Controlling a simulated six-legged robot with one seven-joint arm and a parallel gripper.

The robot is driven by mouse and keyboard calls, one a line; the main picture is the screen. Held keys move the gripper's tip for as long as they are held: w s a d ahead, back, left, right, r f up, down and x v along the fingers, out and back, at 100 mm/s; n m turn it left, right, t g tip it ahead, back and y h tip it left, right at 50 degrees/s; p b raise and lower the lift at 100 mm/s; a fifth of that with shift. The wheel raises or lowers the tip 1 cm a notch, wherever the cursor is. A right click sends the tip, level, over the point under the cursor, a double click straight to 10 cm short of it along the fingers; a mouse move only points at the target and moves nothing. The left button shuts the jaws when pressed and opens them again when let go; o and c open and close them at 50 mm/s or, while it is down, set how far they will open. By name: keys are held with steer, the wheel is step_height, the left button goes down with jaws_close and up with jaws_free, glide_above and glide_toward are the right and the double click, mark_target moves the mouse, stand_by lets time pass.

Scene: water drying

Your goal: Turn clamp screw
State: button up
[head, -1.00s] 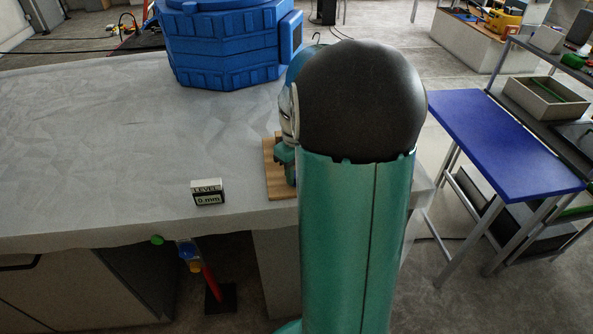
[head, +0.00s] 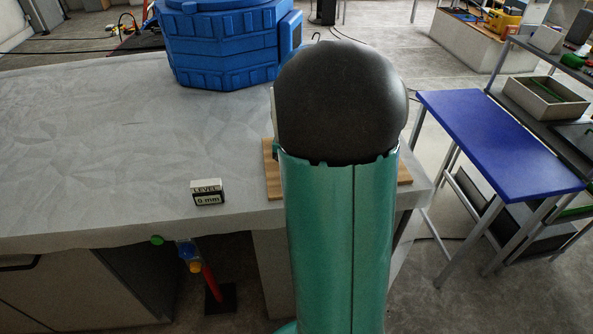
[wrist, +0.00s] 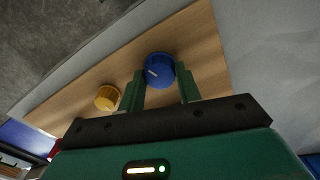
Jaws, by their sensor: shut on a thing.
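A blue knob (wrist: 159,69) with a pale pointer line stands on a wooden board in the wrist view. My gripper (wrist: 160,75) has its two green fingers on either side of it and is shut on it. A yellow knob (wrist: 107,97) stands on the same board, to the left and apart from the fingers. In the head view my arm hides both knobs and the gripper. I cannot tell which part is the clamp screw. A clamp-like blue and orange piece with a red handle (head: 210,284) hangs below the table's front edge.
The wooden board (head: 272,180) lies on a grey-covered table (head: 100,150). A small sign (head: 207,192) reads "LEVEL 0 mm". A large blue container (head: 225,50) stands behind. A blue side table (head: 495,145) is at the right. The table's left part is clear.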

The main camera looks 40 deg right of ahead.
steer(key=shift+r+m, duration=0.1)
steer(key=shift+m, duration=1)
steer(key=o, duration=1)
steer(key=shift+c, duration=0.2)
step_height(320, 180, up, 14)
steer(key=shift+a, duration=0.1)
